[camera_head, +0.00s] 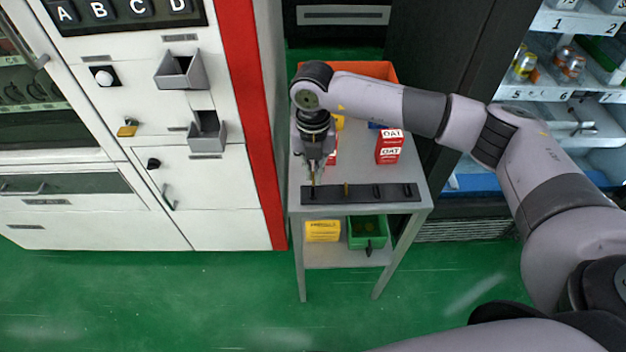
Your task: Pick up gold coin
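A dark coin strip (362,194) lies along the front edge of the grey table, with several small upright pieces in it. A gold coin (346,190) stands edge-up in the strip, second from the left. Another small gold-coloured piece (313,191) shows at the strip's left end, directly below my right gripper (313,178). The gripper points down there, its fingertips at or just above that piece. The fingers are too small to tell whether they are open or closed on it. My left gripper does not show.
A red and white OAT box (389,147) stands right of the gripper, and an orange bin (378,70) is behind. A yellow box (322,231) and green bin (367,232) sit on the lower shelf. A white vending machine with a red edge (250,120) borders the table's left.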

